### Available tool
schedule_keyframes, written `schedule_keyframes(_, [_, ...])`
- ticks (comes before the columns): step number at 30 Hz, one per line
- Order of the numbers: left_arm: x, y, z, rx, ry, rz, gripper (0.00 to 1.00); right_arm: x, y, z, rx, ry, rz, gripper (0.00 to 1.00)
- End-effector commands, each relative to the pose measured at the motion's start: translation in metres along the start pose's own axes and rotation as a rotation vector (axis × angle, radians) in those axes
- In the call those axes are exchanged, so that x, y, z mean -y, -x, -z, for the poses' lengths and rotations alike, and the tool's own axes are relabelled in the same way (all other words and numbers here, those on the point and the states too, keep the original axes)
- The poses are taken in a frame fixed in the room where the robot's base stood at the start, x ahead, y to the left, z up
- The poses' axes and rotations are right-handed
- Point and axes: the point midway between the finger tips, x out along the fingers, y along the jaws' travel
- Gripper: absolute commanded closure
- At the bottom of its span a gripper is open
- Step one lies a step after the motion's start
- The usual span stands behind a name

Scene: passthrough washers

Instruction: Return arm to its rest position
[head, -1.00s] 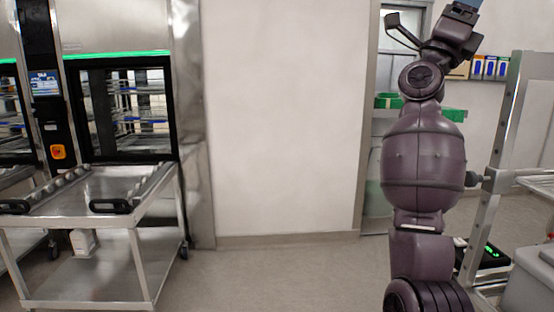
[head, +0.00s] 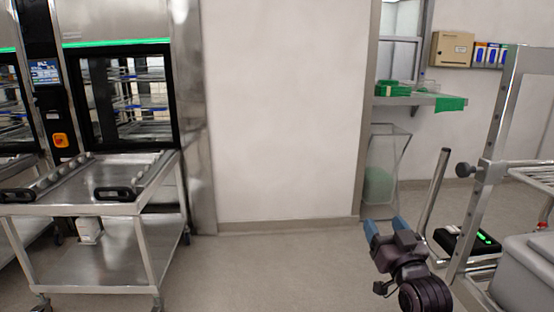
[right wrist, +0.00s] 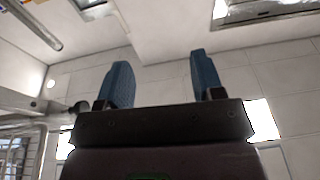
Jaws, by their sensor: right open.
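My right gripper (head: 384,230) is low at the right of the head view, beside the metal rack frame, with its blue fingers pointing up. In the right wrist view, my right gripper (right wrist: 157,80) shows two blue fingers spread wide apart with nothing between them. Ceiling panels and lights show past the fingers. Only the front part of the right arm shows at the bottom of the head view. My left gripper and arm are not in view.
A metal rack (head: 487,170) stands close to the right of my right arm, with a grey bin (head: 528,275) at its foot. A steel cart (head: 95,208) stands in front of the washer (head: 125,100) at left. The middle floor (head: 270,270) is clear.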

Motion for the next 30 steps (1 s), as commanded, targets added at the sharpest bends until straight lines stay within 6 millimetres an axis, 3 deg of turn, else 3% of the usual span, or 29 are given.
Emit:
schedule_keyframes(3, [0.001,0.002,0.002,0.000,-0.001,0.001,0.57,-0.001,0.044,-0.045,0.129,0.054,-0.012,0.39])
schedule_keyframes(12, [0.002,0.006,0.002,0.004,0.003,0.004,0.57,0.001,0.163,-0.133,0.398,0.127,-0.030,0.39])
schedule_keyframes(24, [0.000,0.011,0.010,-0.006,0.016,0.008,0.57,0.006,0.344,-0.205,0.724,0.099,-0.058,0.39])
schedule_keyframes(27, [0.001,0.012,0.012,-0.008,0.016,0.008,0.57,0.004,0.380,-0.214,0.788,0.093,-0.074,0.39])
schedule_keyframes(30, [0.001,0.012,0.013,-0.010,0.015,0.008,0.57,0.002,0.403,-0.218,0.828,0.089,-0.086,0.39])
